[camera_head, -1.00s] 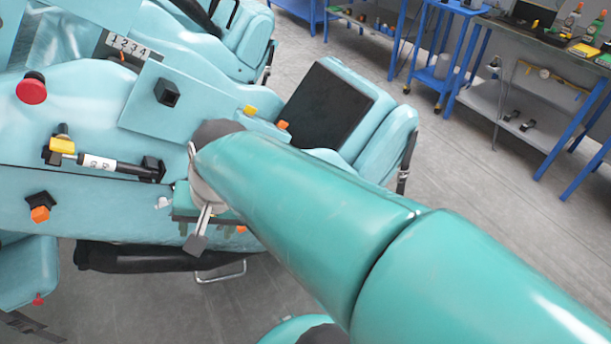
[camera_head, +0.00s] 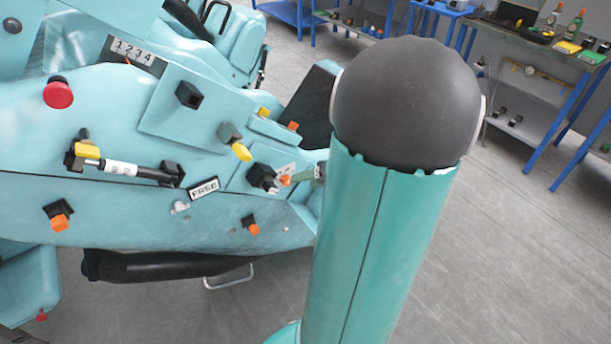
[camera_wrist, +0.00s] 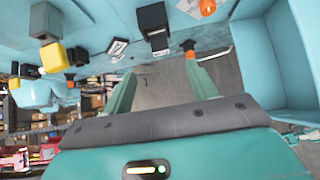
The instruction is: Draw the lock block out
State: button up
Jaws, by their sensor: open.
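No block is labelled as the lock block, so I cannot tell for sure which it is. A black block (camera_head: 262,176) sits on the pale blue train side panel, beside a small white plate and an orange tip (camera_head: 285,180). A black block, apparently the same one, shows at the top of the wrist view (camera_wrist: 153,22). My gripper (camera_wrist: 162,88) is open, with nothing between its two green fingers. It is apart from the black block. In the head view my arm hides most of the gripper; only a greenish tip shows right of the block.
A FREE plate (camera_head: 203,189) is left of the black block. A grey block with a yellow end (camera_head: 241,151) is above, an orange-tipped block (camera_head: 252,226) below. A red button (camera_head: 58,92) and a rod with a yellow clamp (camera_head: 87,151) are left. Open floor (camera_head: 480,250) lies right.

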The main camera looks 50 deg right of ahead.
aim_at(274, 187)
jog(key=x, duration=1.3)
jog(key=shift+a+r, duration=0.1)
jog(key=shift+c, duration=0.5)
jog(key=c, duration=1.1)
jog(key=shift+o, duration=0.2)
jog(key=shift+s, duration=0.1)
